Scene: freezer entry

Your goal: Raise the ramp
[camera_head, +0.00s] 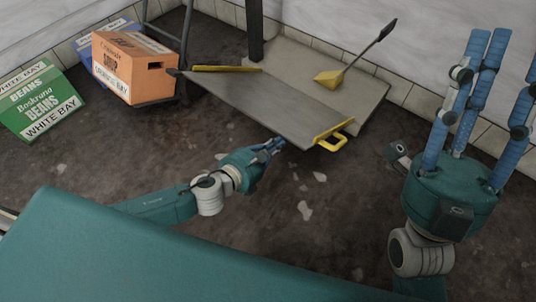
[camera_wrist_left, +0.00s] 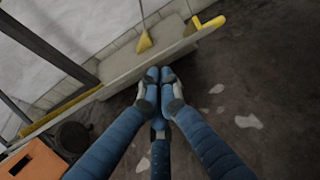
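The ramp (camera_head: 262,103) is a flat grey plate with yellow strips at both ends and a yellow handle (camera_head: 337,138) at its right end. It lies low over the floor. In the left wrist view, its long edge (camera_wrist_left: 88,97) runs diagonally across the picture. My left gripper (camera_head: 277,146) is at the ramp's near long edge, left of the handle. Its blue fingers are drawn together, and the tips (camera_wrist_left: 159,76) overlap the edge; I cannot tell whether they touch it. My right gripper (camera_head: 484,75) points up at the right, fingers spread and empty, away from the ramp.
A light grey platform (camera_head: 355,92) lies behind the ramp, with a yellow scoop-like tool (camera_head: 330,77) on it. An orange box (camera_head: 132,70), a green box (camera_head: 40,103) and a blue box (camera_head: 88,50) stand at left. A dark post (camera_head: 255,30) rises behind.

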